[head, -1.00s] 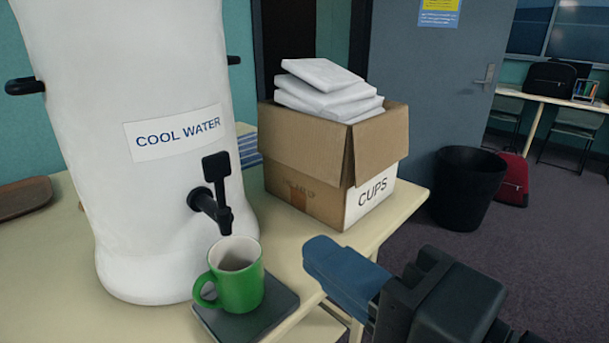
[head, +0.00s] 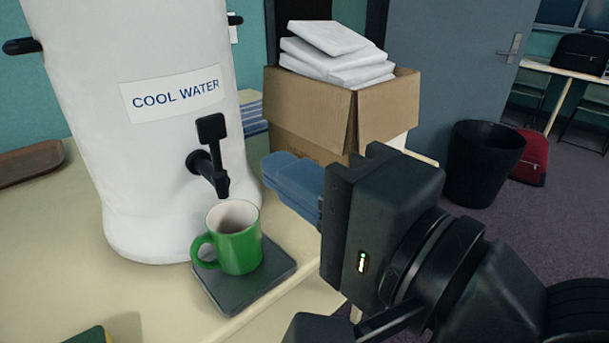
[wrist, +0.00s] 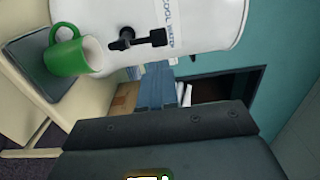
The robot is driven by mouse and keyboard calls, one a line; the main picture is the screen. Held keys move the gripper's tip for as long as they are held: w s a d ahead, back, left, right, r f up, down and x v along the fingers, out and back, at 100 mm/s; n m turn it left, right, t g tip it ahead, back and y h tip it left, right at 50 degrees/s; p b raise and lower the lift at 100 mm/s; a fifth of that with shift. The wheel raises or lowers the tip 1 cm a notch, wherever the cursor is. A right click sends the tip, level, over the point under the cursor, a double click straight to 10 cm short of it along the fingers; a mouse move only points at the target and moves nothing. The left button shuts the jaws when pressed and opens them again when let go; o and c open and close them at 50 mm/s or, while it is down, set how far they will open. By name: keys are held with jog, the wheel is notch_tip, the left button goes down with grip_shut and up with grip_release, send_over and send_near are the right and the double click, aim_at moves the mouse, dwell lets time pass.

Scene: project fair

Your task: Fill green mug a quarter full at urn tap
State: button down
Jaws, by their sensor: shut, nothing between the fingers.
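The green mug (head: 239,250) stands upright on a dark square tray (head: 240,290) in front of the white urn (head: 160,200), its opening below the black tap (head: 212,165). The tap's lever paddle points up. The inside of the mug looks pale grey-brown; I cannot tell a water level. My gripper (head: 275,175) has blue fingers, shut and empty, to the right of the tap and mug and apart from both. In the wrist view the green mug (wrist: 68,52) and the tap (wrist: 130,40) show sideways, beyond the blue fingers (wrist: 172,93).
A cardboard box (head: 330,120) with white packets stands behind my gripper. Blue books (head: 252,112) lie behind the urn. A brown board (head: 30,163) is at the left. A black bin (head: 483,160) and red bag (head: 531,158) are on the floor.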

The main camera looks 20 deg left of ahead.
aim_at(214, 127)
jog(key=x, duration=1)
jog(key=shift+p, duration=0.35)
jog(key=shift+r, duration=0.15)
